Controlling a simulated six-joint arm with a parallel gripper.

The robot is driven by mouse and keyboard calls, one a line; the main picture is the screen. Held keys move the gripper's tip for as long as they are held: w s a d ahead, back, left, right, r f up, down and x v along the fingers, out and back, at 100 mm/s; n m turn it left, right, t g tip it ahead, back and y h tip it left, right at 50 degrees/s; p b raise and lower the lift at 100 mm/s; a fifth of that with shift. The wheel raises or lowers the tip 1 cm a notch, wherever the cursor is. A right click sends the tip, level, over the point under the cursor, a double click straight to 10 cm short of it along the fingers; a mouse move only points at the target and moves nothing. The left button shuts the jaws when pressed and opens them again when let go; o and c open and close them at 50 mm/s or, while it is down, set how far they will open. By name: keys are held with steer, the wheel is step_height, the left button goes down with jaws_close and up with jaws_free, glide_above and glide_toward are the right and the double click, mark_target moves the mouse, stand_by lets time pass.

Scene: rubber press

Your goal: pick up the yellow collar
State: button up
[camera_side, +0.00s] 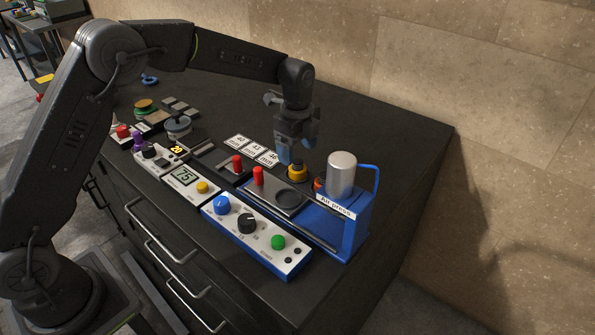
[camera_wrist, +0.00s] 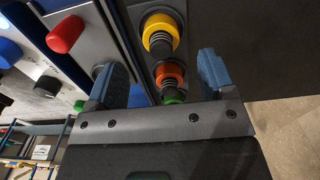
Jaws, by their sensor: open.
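The yellow collar (camera_side: 297,171) stands on the dark worktop, left of the air press's cylinder in the side view. In the wrist view the yellow collar (camera_wrist: 160,24) is a ring around a dark ribbed core, just beyond the fingertips. My gripper (camera_side: 297,151) hangs above the collar, pointing down, and hides part of its surroundings. In the wrist view my gripper (camera_wrist: 164,65) has its two blue fingers wide apart, with nothing held between them.
An orange collar (camera_wrist: 169,73) and a green one (camera_wrist: 174,98) line up beside the yellow one. The blue air press (camera_side: 353,220) with its metal cylinder (camera_side: 342,176) stands close by on the right. Red handles (camera_side: 258,177) stand to the left. The worktop's far right is clear.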

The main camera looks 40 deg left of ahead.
mark_target(298, 160)
steer(key=shift+f, duration=2.6)
steer(key=c, duration=1.1)
steer(key=shift+c, duration=0.2)
steer(key=shift+w+r, duration=0.1)
